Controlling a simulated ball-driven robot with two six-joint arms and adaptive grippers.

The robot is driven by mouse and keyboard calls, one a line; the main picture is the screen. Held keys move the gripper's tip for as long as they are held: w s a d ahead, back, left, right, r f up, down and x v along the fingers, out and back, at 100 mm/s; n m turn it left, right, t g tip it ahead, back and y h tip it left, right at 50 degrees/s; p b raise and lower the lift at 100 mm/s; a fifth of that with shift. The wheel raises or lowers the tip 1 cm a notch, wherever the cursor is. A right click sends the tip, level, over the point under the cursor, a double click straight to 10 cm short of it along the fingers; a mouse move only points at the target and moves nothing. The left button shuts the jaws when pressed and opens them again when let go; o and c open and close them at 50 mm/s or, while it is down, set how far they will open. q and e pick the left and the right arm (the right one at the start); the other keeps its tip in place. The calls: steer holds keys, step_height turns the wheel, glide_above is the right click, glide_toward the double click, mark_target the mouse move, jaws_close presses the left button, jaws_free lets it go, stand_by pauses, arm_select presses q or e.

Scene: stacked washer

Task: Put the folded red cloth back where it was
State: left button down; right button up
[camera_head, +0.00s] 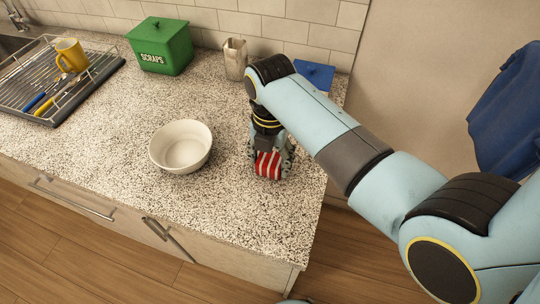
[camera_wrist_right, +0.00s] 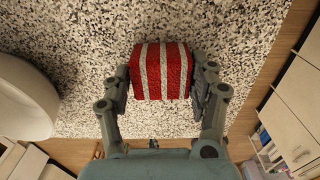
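The folded red cloth (camera_head: 268,165) with white stripes is at the right part of the speckled counter, right of the white bowl. In the right wrist view the cloth (camera_wrist_right: 160,72) sits between the two fingers, with a finger against each side. My right gripper (camera_head: 270,158) points down at it and appears shut on it. In the right wrist view the gripper (camera_wrist_right: 161,80) spans the cloth's width. I cannot tell whether the cloth touches the counter. My left gripper is not in view.
A white bowl (camera_head: 181,146) stands left of the cloth. A green SCRAPS bin (camera_head: 160,46), a beige cup (camera_head: 235,59) and a blue item (camera_head: 316,74) are at the back. A dish rack (camera_head: 52,80) with a yellow mug (camera_head: 70,55) is at left. The counter's front middle is clear.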

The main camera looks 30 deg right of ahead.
mark_target(270, 158)
steer(key=shift+o, duration=1.4)
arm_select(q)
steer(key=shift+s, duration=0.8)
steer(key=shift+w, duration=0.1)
arm_select(e)
steer(key=shift+r, duration=0.4)
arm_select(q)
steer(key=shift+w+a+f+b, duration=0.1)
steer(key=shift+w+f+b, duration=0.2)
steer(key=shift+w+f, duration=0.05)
arm_select(e)
step_height(270, 158, up, 12)
steer(key=shift+f, duration=0.2)
